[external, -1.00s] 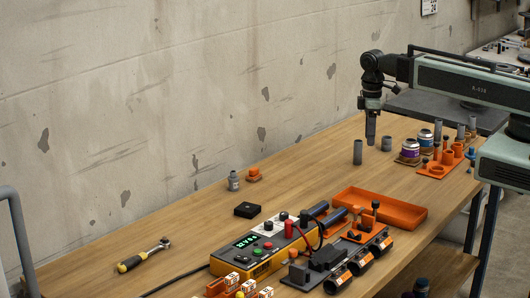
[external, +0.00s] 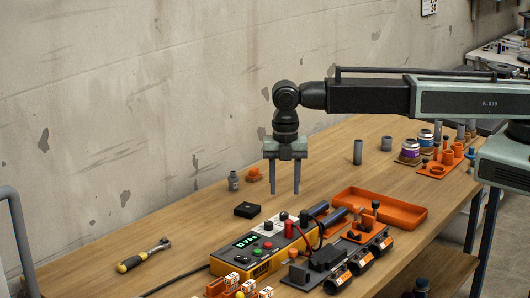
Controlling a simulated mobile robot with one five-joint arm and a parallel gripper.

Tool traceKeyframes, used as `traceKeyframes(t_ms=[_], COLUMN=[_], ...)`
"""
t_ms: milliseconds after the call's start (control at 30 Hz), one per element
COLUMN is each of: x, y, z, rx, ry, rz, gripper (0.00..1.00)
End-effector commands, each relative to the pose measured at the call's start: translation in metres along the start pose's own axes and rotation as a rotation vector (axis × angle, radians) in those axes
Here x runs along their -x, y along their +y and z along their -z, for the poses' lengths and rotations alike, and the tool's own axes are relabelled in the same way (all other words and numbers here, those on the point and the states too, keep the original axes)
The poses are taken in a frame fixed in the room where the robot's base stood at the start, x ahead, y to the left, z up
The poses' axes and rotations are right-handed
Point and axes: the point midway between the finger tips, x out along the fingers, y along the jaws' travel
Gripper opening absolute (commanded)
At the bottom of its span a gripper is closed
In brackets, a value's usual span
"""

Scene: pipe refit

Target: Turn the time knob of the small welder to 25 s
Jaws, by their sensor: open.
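The small welder (external: 262,262) is a yellow and grey box at the lower middle of the external view. Its top has a lit green display (external: 245,241), red and green buttons and dark knobs (external: 284,216) on a pale panel. The knob's setting and labels are too small to read. My gripper (external: 285,190) hangs above the table behind the welder, fingers pointing down. It is open and empty, with a clear gap between the fingers. It touches nothing that I can see.
A small black box (external: 247,210), a grey bottle (external: 234,181) and an orange block (external: 254,174) stand near the gripper. An orange tray (external: 379,209) and dark clamp tooling (external: 325,263) lie right of the welder. A ratchet (external: 144,255) lies left. The left tabletop is mostly clear.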

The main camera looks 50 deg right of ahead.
Motion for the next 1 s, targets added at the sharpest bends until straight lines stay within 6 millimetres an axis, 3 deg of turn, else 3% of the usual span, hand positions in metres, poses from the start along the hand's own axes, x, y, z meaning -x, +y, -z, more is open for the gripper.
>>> traceKeyframes(t_ms=[400, 767, 900, 933, 1000], x=[-0.070, -0.074, -0.074, -0.074, -0.074], y=[0.000, 0.000, 0.000, 0.000, 0.000], z=[-0.001, -0.001, -0.001, -0.001, -0.001], rx=[-0.002, -0.002, -0.002, -0.002, -0.002], ry=[0.001, 0.001, 0.001, 0.001, 0.001], rz=[-0.002, -0.002, -0.002, -0.002, -0.002], gripper=[0.44, 0.44, 0.05, 0.00, 0.00])
